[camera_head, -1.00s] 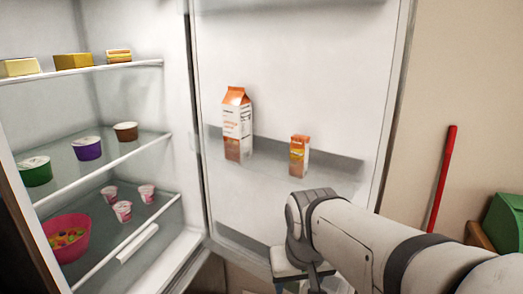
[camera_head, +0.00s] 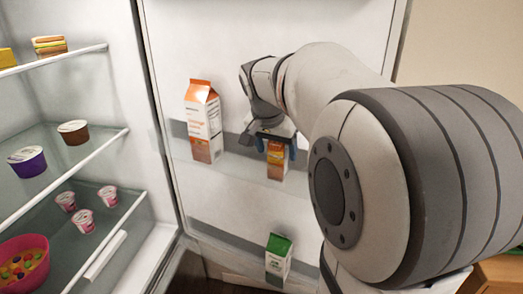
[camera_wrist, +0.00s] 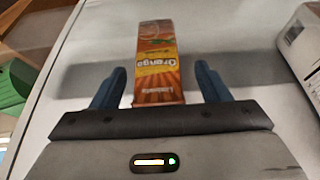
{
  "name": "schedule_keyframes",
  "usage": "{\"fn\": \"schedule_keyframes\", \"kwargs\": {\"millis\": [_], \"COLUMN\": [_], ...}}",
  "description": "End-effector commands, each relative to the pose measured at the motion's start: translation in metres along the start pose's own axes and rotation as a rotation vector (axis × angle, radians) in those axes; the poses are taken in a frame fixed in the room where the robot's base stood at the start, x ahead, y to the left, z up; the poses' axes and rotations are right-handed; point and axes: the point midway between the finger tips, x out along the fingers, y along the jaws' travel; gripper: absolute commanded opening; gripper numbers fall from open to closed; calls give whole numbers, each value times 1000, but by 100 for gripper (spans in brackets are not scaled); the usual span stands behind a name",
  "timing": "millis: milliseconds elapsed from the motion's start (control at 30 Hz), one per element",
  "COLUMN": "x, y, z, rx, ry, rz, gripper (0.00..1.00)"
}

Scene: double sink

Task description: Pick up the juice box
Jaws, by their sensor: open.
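The small orange juice box (camera_head: 277,166) stands on the fridge door shelf, its top partly hidden by my gripper in the head view. In the wrist view the juice box (camera_wrist: 158,68) shows its orange and yellow front, lying between the lines of my two blue fingers. My gripper (camera_head: 264,143) is at the upper part of the box, and it also shows in the wrist view (camera_wrist: 160,85). The fingers are open, one on each side of the box, with gaps on both sides. I cannot tell how far the fingertips reach along it.
A taller orange-topped carton (camera_head: 204,125) stands left of the box on the same door shelf. A green-topped carton (camera_head: 278,258) stands lower on the door. Fridge shelves with cups (camera_head: 73,132) and a pink bowl (camera_head: 22,262) are at left.

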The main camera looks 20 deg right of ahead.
Motion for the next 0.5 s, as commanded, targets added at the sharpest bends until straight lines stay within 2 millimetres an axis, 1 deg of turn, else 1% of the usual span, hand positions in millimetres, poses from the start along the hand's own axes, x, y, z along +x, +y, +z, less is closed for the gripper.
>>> {"fn": "schedule_keyframes", "kwargs": {"millis": [100,200,433,500], "x": [17,25,27,27], "y": [2,2,3,3], "z": [-1,-1,-2,-2], "rx": [4,5,7,7], "ry": [-2,-1,0,0], "rz": [3,2,2,2], "gripper": [69,69,69,64]}}
